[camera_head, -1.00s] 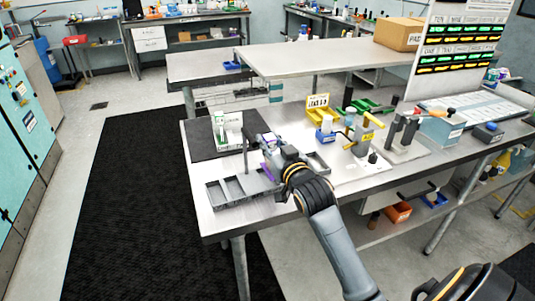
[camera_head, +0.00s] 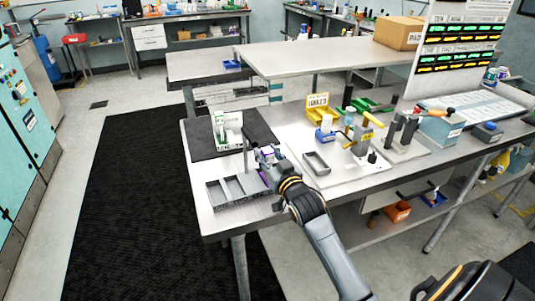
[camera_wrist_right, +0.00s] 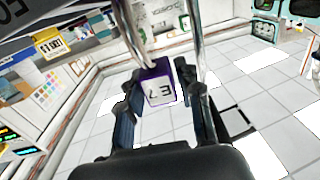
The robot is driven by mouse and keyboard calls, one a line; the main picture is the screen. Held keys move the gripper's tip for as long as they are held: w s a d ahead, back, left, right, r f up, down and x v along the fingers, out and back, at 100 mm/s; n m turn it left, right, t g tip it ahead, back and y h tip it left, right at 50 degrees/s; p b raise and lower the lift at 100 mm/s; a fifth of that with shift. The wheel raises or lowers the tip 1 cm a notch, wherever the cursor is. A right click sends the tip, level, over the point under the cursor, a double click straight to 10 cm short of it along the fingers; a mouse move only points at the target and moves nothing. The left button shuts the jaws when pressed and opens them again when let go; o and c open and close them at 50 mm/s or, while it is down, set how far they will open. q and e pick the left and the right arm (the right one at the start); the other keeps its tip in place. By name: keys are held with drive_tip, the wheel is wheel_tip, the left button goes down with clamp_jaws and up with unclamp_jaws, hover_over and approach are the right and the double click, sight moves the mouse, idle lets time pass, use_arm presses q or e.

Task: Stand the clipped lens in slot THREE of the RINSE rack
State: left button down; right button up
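My right gripper (camera_head: 268,158) is over the near left part of the bench. In the right wrist view, its two fingers (camera_wrist_right: 160,95) are closed around a small purple block with a white face marked "E7" (camera_wrist_right: 158,90), which seems to be the clip. The lens itself cannot be made out. In the head view, a bit of purple shows under the gripper. A grey rack with several open slots (camera_head: 240,202) lies just left of and below the gripper, its right end partly covered by the gripper and arm. Its slot labels are unreadable. My left gripper is not in view.
A white and green holder (camera_head: 228,128) stands on a dark mat (camera_head: 202,145) behind the rack. A small grey tray (camera_head: 317,163) lies right of the gripper. A yellow-handled press (camera_head: 362,135) and a yellow sign (camera_head: 318,105) stand farther right.

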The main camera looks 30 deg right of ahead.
drive_tip(key=shift+o, duration=0.4)
drive_tip(key=shift+s+r, duration=0.1)
drive_tip(key=shift+r, duration=0.1)
drive_tip(key=s+a+b, duration=0.1)
drive_tip(key=s+a, duration=0.1)
drive_tip(key=s, duration=0.9)
drive_tip(key=shift+s+b, duration=0.3)
drive_tip(key=shift+s, duration=0.05)
